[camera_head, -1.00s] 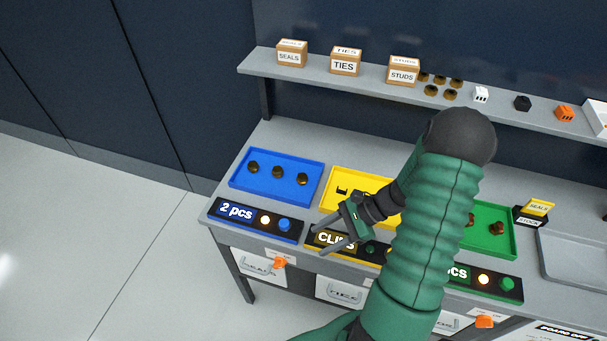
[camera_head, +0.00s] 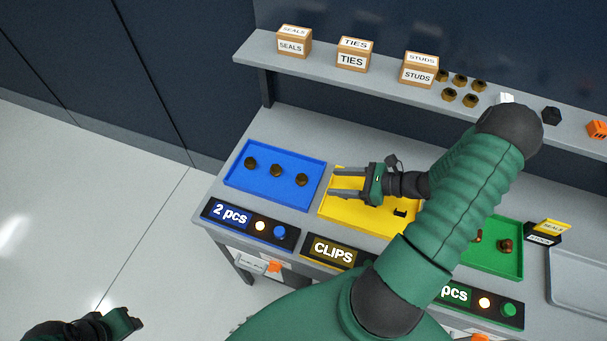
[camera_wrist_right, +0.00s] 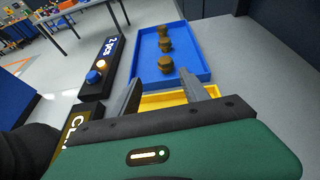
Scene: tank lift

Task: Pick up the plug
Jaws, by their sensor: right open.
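Three dark brown, round plug-like pieces stand in a row in the blue tray (camera_head: 236,183): left (camera_head: 250,162), middle (camera_head: 276,170) and right (camera_head: 302,180). They also show in the right wrist view, the nearest one (camera_wrist_right: 166,64) ahead of the fingers. Which one is the plug I cannot tell. My right gripper (camera_head: 334,184) is open and empty above the yellow tray (camera_head: 345,218), its fingers pointing left toward the blue tray. My left gripper (camera_head: 122,322) is at the lower left, away from the bench; its jaws are unclear.
A dark clip (camera_head: 401,212) lies in the yellow tray. A green tray (camera_head: 492,262) with brown pieces is partly behind my right arm. Label panels with buttons line the front edge. A shelf (camera_head: 320,66) behind holds boxes and small parts. The floor at left is clear.

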